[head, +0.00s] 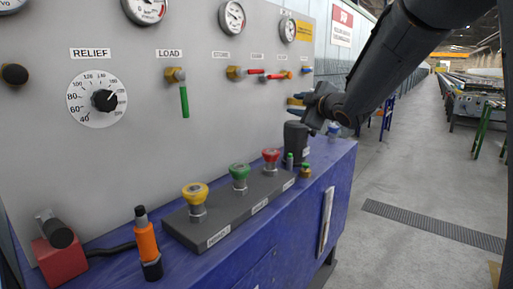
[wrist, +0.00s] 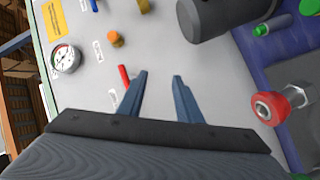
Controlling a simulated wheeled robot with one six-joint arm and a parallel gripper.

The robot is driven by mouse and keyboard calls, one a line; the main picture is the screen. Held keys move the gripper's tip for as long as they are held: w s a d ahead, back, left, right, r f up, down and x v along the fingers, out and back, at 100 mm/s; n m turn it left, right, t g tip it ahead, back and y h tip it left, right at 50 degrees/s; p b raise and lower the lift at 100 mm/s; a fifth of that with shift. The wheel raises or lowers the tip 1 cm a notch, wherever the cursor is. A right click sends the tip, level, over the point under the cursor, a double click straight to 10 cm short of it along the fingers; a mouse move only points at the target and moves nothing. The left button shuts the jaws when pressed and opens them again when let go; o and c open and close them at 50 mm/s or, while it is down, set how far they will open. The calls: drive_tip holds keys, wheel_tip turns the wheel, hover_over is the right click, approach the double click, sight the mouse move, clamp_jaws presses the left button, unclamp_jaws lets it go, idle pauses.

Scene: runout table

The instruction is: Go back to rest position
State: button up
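My gripper (head: 293,105) is at the end of my dark arm, which reaches in from the upper right in the head view. It is raised in front of the grey panel (head: 210,130), above the far end of the blue bench. In the wrist view my gripper (wrist: 159,76) shows two blue fingers standing apart with nothing between them. A dark cylinder (head: 296,141) stands below it on the bench; it also shows in the wrist view (wrist: 225,14). No rest position is marked in these frames.
The blue bench (head: 262,238) carries yellow (head: 195,192), green (head: 239,172) and red (head: 271,156) buttons and an orange-black handle (head: 147,243). Valve levers, including a red-handled one (head: 275,77), project from the panel. Open floor (head: 400,190) lies to the right.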

drive_tip(key=s+d+f+m+g+h+p, duration=0.25)
drive_tip(key=s+d+f+m, duration=0.2)
drive_tip(key=s+f, duration=0.35)
drive_tip(key=s+d+f+m+g+h+p, duration=0.1)
drive_tip(key=s+d+f+m+g+h, duration=0.3)
drive_tip(key=s+f, duration=0.4)
drive_tip(key=s+a+f+m+g+p, duration=0.1)
drive_tip(key=s+f+m+g, duration=0.1)
drive_tip(key=s, duration=0.7)
drive_tip(key=s+f+m+g+p, duration=0.1)
drive_tip(key=s+f+m+g, duration=0.1)
drive_tip(key=s, duration=0.8)
drive_tip(key=s+a+f+m+g+p, duration=0.1)
drive_tip(key=s+f+m+g+p, duration=0.1)
drive_tip(key=s, duration=0.8)
drive_tip(key=f+m+g, duration=0.1)
drive_tip(key=m+g, duration=0.1)
drive_tip(key=g, duration=0.1)
drive_tip(key=shift+s+a, duration=0.15)
drive_tip(key=shift+a, duration=0.2)
